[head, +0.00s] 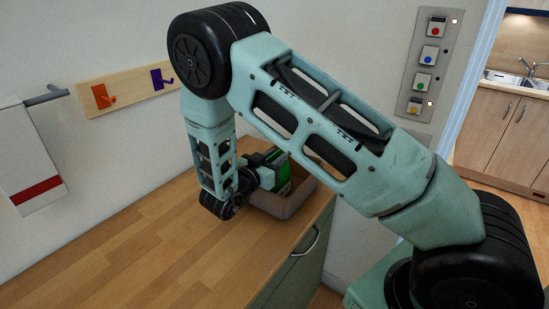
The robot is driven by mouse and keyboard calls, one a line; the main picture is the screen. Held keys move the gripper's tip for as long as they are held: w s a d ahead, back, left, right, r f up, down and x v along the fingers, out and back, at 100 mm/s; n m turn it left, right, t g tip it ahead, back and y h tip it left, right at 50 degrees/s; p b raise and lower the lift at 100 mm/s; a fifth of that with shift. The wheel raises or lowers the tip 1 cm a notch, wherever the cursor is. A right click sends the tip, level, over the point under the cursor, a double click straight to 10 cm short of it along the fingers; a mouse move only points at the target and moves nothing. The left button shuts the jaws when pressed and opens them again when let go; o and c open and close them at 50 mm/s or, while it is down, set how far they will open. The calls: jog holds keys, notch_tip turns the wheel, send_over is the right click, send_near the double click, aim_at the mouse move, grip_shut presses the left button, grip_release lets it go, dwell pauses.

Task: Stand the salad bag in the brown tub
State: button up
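The brown tub (276,208) stands on the wooden counter near its right end, partly covered by my arm. A green packet, which looks like the salad bag (284,183), shows at the tub's opening, roughly upright and slightly tilted. Its lower part is hidden by the tub wall, and I cannot tell whether it rests on the tub floor. My gripper (272,163) is right beside the bag's upper left side. Its fingertips are too small and covered to tell whether they are closed on the bag.
The wooden counter (130,255) is clear to the left of the tub. A button panel (428,65) is on the wall at right. A drawer handle (307,243) juts from the counter front.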

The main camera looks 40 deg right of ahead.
jog(key=shift+r, duration=0.1)
jog(key=b+v, duration=0.4)
jog(key=v, duration=0.7)
jog(key=w+a+n+t+y, duration=0.4)
jog(key=w+a+n+y, duration=0.1)
jog(key=a+y, duration=0.55)
jog(key=s+a+r+n+g+y, duration=0.25)
jog(key=s+a+n+y, duration=0.4)
jog(key=a+y, duration=0.35)
jog(key=s+a+r+n+g, duration=0.15)
jog(key=s+n+g, duration=0.45)
jog(key=s, duration=0.9)
jog(key=s+d+n+g+h, duration=0.1)
jog(key=s+d+n+h, duration=0.2)
jog(key=s+d, duration=0.5)
jog(key=shift+s+d+r+n+g, duration=0.3)
jog(key=shift+s+n, duration=0.35)
jog(key=shift+s, duration=0.3)
